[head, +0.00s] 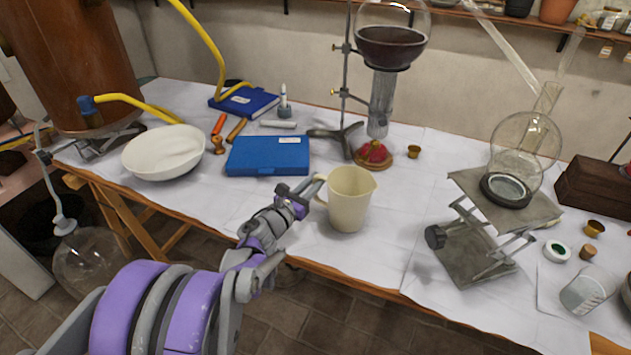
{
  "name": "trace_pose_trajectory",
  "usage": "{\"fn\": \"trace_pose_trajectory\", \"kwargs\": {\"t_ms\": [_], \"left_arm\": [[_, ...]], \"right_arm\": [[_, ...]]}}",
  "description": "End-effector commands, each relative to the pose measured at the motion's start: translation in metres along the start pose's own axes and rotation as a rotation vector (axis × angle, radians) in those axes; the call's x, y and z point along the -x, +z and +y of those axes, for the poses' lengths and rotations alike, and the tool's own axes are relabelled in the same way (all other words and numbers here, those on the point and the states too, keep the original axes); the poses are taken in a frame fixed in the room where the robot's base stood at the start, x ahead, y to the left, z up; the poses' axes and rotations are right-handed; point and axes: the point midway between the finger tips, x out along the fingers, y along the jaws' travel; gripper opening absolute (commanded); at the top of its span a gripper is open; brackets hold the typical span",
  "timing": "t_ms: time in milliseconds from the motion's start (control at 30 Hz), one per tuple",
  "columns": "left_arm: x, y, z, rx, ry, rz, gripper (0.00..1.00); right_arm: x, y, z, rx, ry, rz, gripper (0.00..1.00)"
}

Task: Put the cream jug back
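The cream jug (349,200) is upright near the front edge of the table, with its handle to the left and its spout to the right. My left gripper (309,189) is at the handle, its fingers closed about it; the arm partly hides the grip. I cannot tell whether the jug's base touches the table or is slightly above it. My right gripper is not in view.
A blue case (268,156) and a white bowl (164,152) lie to the left. A stand with a glass funnel (380,100) and a red item on a wooden base (374,154) are behind the jug. A lab jack (475,255) with a flask stands right. White table surface (405,225) is clear between.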

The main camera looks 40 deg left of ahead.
Motion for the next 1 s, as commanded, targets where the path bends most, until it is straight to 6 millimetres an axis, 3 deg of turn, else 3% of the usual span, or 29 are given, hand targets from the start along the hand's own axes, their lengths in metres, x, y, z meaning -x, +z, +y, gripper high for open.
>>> {"fn": "trace_pose_trajectory", "kwargs": {"t_ms": [33, 133, 500, 667, 1000], "left_arm": [[0.000, 0.000, 0.000, 0.000, 0.000, 0.000, 0.30], [0.000, 0.000, 0.000, 0.000, 0.000, 0.000, 0.48], [0.002, 0.005, 0.000, 0.000, 0.000, 0.000, 0.48], [0.027, 0.004, 0.001, -0.001, 0.003, -0.001, 0.48], [0.097, 0.004, 0.001, -0.001, 0.003, 0.000, 0.48]], "right_arm": [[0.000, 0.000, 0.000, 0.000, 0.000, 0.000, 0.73], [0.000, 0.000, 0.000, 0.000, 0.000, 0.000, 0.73], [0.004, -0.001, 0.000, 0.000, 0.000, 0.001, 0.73], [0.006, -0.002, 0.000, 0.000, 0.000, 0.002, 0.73], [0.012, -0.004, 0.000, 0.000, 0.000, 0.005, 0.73]]}}
